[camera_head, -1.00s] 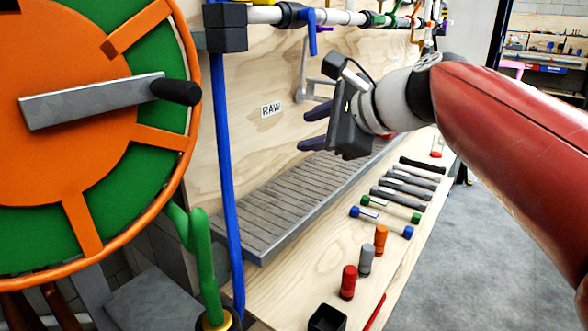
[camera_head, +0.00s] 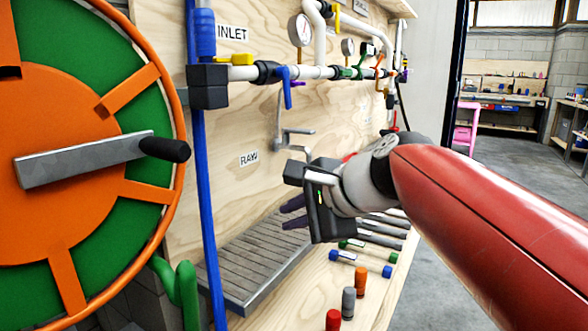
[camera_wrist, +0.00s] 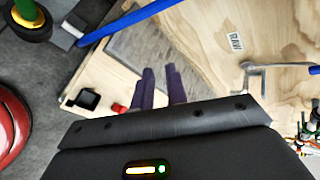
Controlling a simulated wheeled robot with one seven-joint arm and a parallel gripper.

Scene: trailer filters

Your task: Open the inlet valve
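The INLET label (camera_head: 232,34) is on the wooden panel at upper left in the head view. Just below it, a yellow valve handle (camera_head: 241,59) sits on the white horizontal pipe. To its right, a blue lever (camera_head: 287,88) hangs down from the same pipe. The frames do not settle which handle is the inlet valve. My gripper (camera_head: 289,212) is well below the pipe, in front of the panel, touching nothing visible. Its two purple fingers are apart and empty, as the wrist view (camera_wrist: 161,82) also shows.
A large orange and green reel (camera_head: 70,150) with a crank fills the left. A blue vertical pipe (camera_head: 204,200) stands beside it. A grey slatted drain (camera_head: 255,265) and tools lie on the bench. A bent metal tap (camera_head: 290,135) projects near the RAW label (camera_head: 249,158).

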